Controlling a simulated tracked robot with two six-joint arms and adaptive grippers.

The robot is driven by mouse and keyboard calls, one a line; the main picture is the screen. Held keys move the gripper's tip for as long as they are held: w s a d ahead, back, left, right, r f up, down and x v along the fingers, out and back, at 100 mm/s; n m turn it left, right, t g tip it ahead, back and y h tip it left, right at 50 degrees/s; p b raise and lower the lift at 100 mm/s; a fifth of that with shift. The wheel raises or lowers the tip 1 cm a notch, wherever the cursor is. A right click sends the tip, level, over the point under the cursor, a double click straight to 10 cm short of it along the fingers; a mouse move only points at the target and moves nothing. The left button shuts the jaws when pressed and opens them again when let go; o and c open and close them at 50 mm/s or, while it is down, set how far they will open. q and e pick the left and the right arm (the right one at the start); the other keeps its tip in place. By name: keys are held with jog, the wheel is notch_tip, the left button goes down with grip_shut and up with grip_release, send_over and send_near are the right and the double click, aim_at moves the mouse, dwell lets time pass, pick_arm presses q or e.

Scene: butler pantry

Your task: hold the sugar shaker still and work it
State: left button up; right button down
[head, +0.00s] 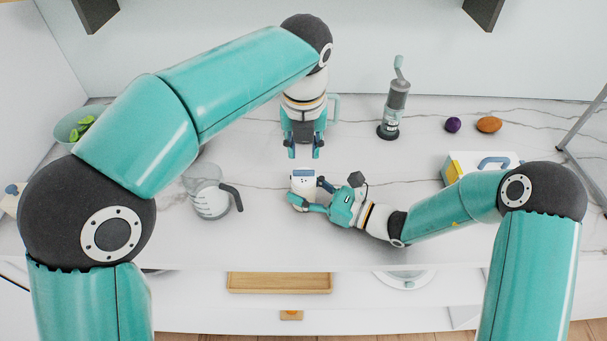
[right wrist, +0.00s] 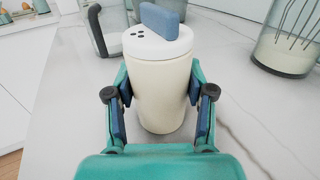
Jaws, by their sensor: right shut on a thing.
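The sugar shaker (head: 301,183) stands upright on the marble counter, a cream cylinder with a white lid. In the right wrist view the shaker (right wrist: 160,85) shows small holes in the lid and a blue upright tab (right wrist: 163,20) on top. My right gripper (head: 309,197) comes in from the right, shut on the shaker's body, with blue-padded fingers on either side; its fingers also show in the wrist view (right wrist: 160,103). My left gripper (head: 304,151) points down just above and behind the shaker in the head view, its two fingers apart and nothing between them.
A glass jug (head: 210,199) with a grey handle stands left of the shaker. A hand grinder (head: 394,105), a purple item (head: 453,125), a brown item (head: 489,124) and a yellow-and-white box (head: 459,167) are to the right. A green bowl (head: 69,127) is far left.

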aim_at(303, 172)
pick_arm(q)
jog(key=shift+s+f, duration=0.1)
jog(key=shift+f, duration=3.2)
jog(key=o, duration=0.4)
jog(key=shift+c, duration=0.3)
jog(key=shift+r, duration=0.1)
